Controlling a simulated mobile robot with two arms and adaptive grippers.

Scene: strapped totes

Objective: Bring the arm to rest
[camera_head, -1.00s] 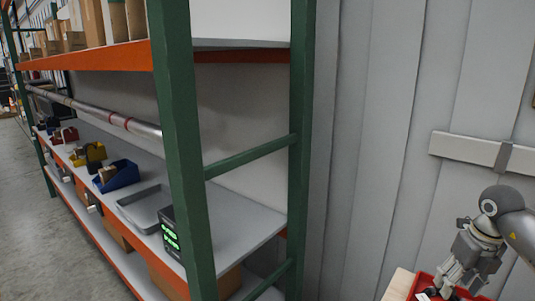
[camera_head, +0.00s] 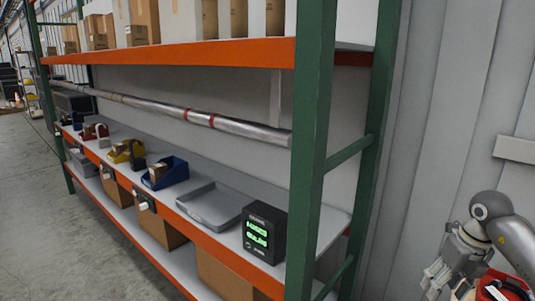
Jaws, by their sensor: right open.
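My right arm comes in at the lower right, and my right gripper (camera_head: 438,284) points down there, open. Beside and partly behind it is a red tote (camera_head: 484,290) with something dark in it, cut off by the bottom edge. I cannot tell whether the gripper touches the tote. My left gripper is out of view.
A shelf rack with green posts (camera_head: 312,130) and orange beams runs along the wall. Its middle shelf holds a black device with green digits (camera_head: 265,233), a grey tray (camera_head: 214,205), a blue tote (camera_head: 166,174) and a yellow tote (camera_head: 122,152). The floor (camera_head: 40,230) at left is clear.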

